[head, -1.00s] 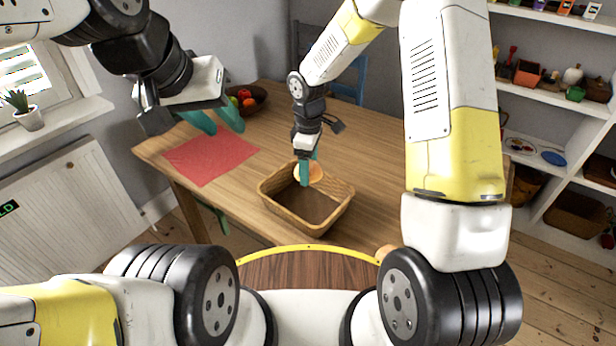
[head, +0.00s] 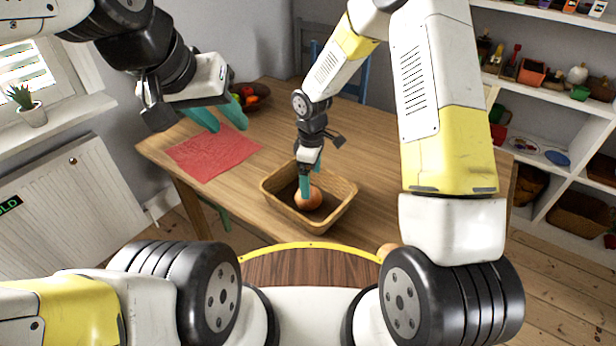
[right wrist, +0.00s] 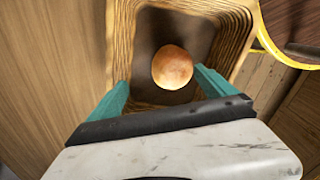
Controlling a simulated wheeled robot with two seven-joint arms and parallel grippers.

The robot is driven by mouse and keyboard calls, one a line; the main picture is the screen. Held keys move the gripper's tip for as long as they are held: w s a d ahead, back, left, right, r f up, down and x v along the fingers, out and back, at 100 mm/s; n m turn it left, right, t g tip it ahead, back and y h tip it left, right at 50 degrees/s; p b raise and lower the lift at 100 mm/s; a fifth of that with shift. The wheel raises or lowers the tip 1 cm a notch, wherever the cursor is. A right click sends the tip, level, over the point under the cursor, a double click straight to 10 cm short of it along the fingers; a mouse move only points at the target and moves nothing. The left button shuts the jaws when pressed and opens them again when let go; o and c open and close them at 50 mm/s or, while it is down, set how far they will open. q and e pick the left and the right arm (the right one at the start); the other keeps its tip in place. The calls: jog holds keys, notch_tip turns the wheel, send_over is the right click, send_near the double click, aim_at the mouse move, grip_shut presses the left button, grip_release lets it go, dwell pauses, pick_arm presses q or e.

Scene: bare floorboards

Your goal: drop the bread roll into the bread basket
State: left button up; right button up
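The bread roll (head: 309,198) is round and golden brown and is inside the wicker bread basket (head: 335,213), apparently at its dark bottom. My right gripper (head: 306,184) points down over the basket. In the right wrist view its teal fingers (right wrist: 162,83) are spread wide, with the roll (right wrist: 172,67) beyond them and clear of both. The basket's woven wall (right wrist: 122,40) surrounds the roll there. My left gripper (head: 216,118) is open and empty, above the far left of the table near the red cloth.
The wooden table (head: 375,150) holds a red cloth (head: 212,152) at left and a fruit bowl (head: 256,97) at the back. Bare tabletop lies right of the basket. A small round tan thing (head: 387,250) shows at the near edge. Shelves (head: 545,125) stand at right.

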notch_tip(320, 180, up, 8)
dwell(0.6)
jog(key=shift+f, duration=0.1)
jog(key=s+d+r+m+t, duration=0.1)
jog(key=s+d+r+m, duration=0.3)
jog(key=r, duration=0.5)
jog(key=s+d+r+m+t, duration=0.25)
jog(key=d+r, duration=0.25)
jog(key=r, duration=0.3)
jog(key=s+d+r+m+t+y, duration=0.1)
jog(key=s+d+r+m, duration=0.1)
jog(key=s, duration=0.5)
jog(key=s+d+r+m+t+y, duration=0.1)
jog(key=s+d+r+m, duration=0.2)
jog(key=s+r+m, duration=0.2)
jog(key=s+m, duration=0.1)
jog(key=s, duration=0.1)
jog(key=shift+s+d+r+t, duration=0.15)
jog(key=shift+s+r+t, duration=0.05)
jog(key=shift+s+t, duration=0.15)
jog(key=shift+d, duration=0.1)
